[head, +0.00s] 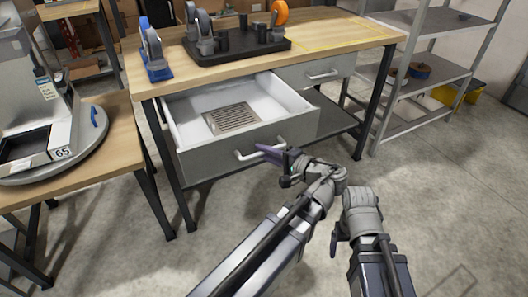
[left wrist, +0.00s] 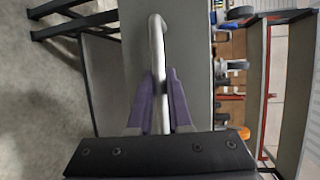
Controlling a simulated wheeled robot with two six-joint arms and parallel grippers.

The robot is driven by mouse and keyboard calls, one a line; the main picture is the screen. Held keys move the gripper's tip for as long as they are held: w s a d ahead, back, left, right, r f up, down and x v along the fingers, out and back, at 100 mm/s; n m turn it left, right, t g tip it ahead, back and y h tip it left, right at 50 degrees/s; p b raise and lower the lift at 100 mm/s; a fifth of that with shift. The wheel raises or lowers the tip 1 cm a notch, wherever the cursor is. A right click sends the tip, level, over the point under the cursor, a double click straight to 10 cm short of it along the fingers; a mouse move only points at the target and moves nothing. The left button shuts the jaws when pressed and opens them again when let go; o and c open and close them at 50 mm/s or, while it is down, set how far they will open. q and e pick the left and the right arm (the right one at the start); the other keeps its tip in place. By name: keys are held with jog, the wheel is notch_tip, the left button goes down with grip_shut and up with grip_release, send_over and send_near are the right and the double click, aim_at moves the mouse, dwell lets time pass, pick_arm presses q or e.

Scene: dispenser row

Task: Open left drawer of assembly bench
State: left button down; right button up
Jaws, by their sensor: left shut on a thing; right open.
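The left drawer (head: 250,142) of the assembly bench (head: 135,65) is pulled well out, and its white inside shows a slotted grey plate (head: 232,118). My left gripper (head: 268,151) is at the drawer's front, shut on the bar handle (head: 246,156). In the left wrist view the purple fingers (left wrist: 156,100) lie on both sides of the handle (left wrist: 157,60). My right gripper (head: 337,240) hangs low at the right, away from the bench and empty; its fingers are mostly hidden in the head view. The right drawer (head: 318,74) is shut.
A side table (head: 122,120) with a machine is at the left. A metal shelf rack (head: 425,75) stands at the right. The floor (head: 440,200) at the right front is clear.

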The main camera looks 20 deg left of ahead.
pick_arm(q)
jog(key=c, duration=0.8)
grip_release()
jog(key=shift+c, duration=0.2)
jog(key=shift+r, duration=0.1)
